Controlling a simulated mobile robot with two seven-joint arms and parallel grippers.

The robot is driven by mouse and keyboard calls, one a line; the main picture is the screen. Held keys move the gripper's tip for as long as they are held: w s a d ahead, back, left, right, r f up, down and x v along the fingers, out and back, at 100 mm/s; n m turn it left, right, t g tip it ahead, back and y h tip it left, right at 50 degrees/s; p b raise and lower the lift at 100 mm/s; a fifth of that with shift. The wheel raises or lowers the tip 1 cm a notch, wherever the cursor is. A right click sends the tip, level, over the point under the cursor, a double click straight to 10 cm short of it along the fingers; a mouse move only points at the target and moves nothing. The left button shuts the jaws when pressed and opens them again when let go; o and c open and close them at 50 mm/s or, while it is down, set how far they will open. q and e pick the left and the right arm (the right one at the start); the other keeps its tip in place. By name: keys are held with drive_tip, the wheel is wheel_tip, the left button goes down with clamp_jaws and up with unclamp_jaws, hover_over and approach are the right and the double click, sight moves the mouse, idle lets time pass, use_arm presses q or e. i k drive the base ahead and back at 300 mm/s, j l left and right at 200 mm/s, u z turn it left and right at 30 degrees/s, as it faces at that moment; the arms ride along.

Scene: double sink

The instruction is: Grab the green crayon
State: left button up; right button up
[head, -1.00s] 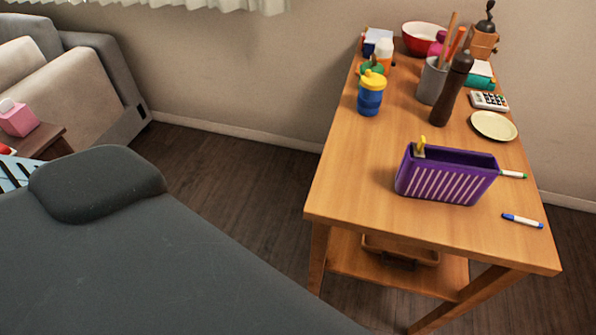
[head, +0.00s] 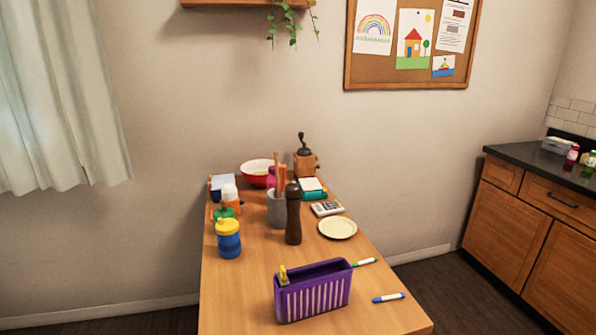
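A white pen-like stick with a green end (head: 365,262) lies on the wooden table, just right of the purple basket. It is the green crayon as far as I can tell, and its left end is close to the basket's back right corner. A similar white stick with a blue end (head: 389,297) lies nearer the table's right edge. The purple basket (head: 313,297) has a yellow item (head: 284,275) sticking up at its left end. Neither of my grippers is in view.
The wooden table (head: 240,290) also holds a blue cup with yellow lid (head: 228,240), a dark pepper mill (head: 293,215), a grey utensil holder (head: 277,210) and a cream plate (head: 338,227). A wooden cabinet (head: 510,211) stands at the right. Dark floor lies between them.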

sight(371, 260)
drive_tip(key=i+l+u, duration=0.1)
drive_tip(key=i+l, duration=0.85)
drive_tip(key=k+l, duration=0.1)
drive_tip(key=l, duration=0.9)
drive_tip(key=k+l, duration=0.15)
drive_tip(key=l, duration=0.85)
drive_tip(key=i+j, duration=0.35)
drive_tip(key=j+u, duration=0.05)
drive_tip(key=j, duration=0.05)
